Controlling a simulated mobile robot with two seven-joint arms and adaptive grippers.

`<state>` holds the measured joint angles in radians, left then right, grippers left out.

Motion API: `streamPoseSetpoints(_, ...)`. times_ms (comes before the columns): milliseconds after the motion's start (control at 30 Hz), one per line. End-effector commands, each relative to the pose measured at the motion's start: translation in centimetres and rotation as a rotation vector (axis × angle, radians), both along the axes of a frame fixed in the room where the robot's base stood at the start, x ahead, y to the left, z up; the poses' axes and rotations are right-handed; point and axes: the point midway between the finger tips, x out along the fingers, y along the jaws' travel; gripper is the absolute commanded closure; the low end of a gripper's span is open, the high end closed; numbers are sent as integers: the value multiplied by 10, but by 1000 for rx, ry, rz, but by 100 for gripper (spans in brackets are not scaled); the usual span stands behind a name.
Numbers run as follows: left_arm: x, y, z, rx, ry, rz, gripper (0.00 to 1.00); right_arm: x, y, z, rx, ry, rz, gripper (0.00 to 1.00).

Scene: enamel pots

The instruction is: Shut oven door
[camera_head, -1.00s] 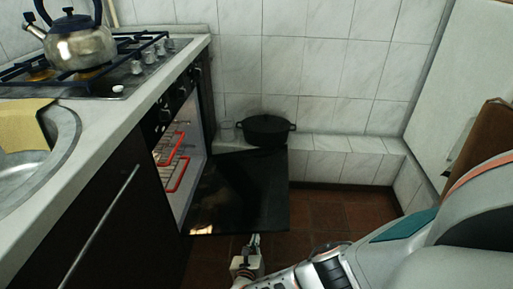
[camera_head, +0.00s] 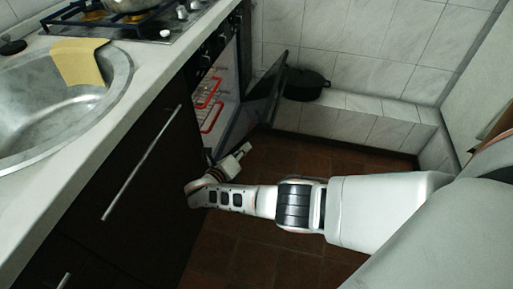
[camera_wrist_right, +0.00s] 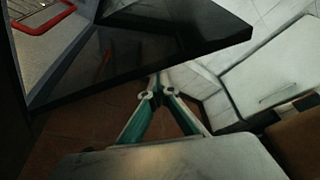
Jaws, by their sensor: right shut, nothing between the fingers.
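The oven door (camera_head: 267,90) is a dark glossy panel, partly open and tilted up from the oven. In the right wrist view the door (camera_wrist_right: 140,42) fills the upper left. The oven cavity (camera_head: 225,88) is still visible, with red-edged racks (camera_head: 211,104) inside. My right gripper (camera_head: 246,147) is just below and outside the door. In the right wrist view its fingers (camera_wrist_right: 156,80) are shut and empty, with the tips close to the door's edge; I cannot tell whether they touch. My left gripper is not in view.
A black pot (camera_head: 304,84) stands on the tiled ledge (camera_head: 375,108) behind the door. The counter with the sink (camera_head: 60,100) and dark cabinets (camera_head: 130,185) runs along the left. Brown floor tiles (camera_head: 320,160) are clear around my right arm.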

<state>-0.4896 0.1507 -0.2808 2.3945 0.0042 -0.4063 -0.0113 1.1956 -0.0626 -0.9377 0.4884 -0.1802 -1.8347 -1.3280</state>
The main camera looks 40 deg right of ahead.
Motion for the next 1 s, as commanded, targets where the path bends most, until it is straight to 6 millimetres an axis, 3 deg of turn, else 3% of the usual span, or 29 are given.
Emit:
streamPoseSetpoints(100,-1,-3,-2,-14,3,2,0,16,14,13,0,-8,4,100)
streamPoseSetpoints(400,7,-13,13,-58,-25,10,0,38,33,28,0,-6,5,100)
streamPoseSetpoints(1000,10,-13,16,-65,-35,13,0,46,40,33,3,-6,4,100)
